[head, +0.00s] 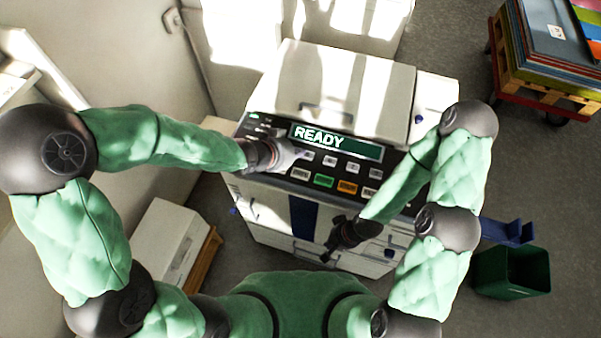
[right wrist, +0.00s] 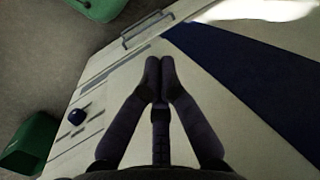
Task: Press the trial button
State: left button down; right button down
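The machine's dark control panel (head: 262,124) has a display (head: 336,142) reading READY. Below the display are several small buttons, with a larger row of a white, a green (head: 323,181), an orange (head: 347,187) and another white button. The labels are too small to read, so I cannot tell which is the trial button. My left gripper (head: 292,155) is over the panel's left part, by the display's lower left corner, and hides some buttons. Its fingers are unclear. My right gripper (head: 328,252) hangs by the machine's front; in the right wrist view (right wrist: 160,78) its fingertips are together and empty.
The white machine (head: 342,90) stands against a wall. A green bin (head: 512,273) is on the floor at right. A pallet of coloured sheets (head: 556,45) stands at the top right. A white box (head: 163,238) is at the lower left.

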pick_arm(q)
jog(key=b, duration=0.7)
send_over(298, 174)
notch_tip(298, 174, down, 7)
jog(key=shift+f, duration=0.1)
jog(key=shift+f+b, duration=0.4)
jog(key=shift+f, duration=0.15)
jog(key=shift+f, duration=0.1)
dwell(0.5)
jog(key=shift+f, duration=0.3)
jog(key=shift+f+b, duration=0.35)
jog(key=shift+b, duration=0.2)
dwell(0.5)
jog(key=shift+r, duration=0.1)
jog(key=shift+r+p, duration=0.7)
jog(key=shift+p, duration=0.15)
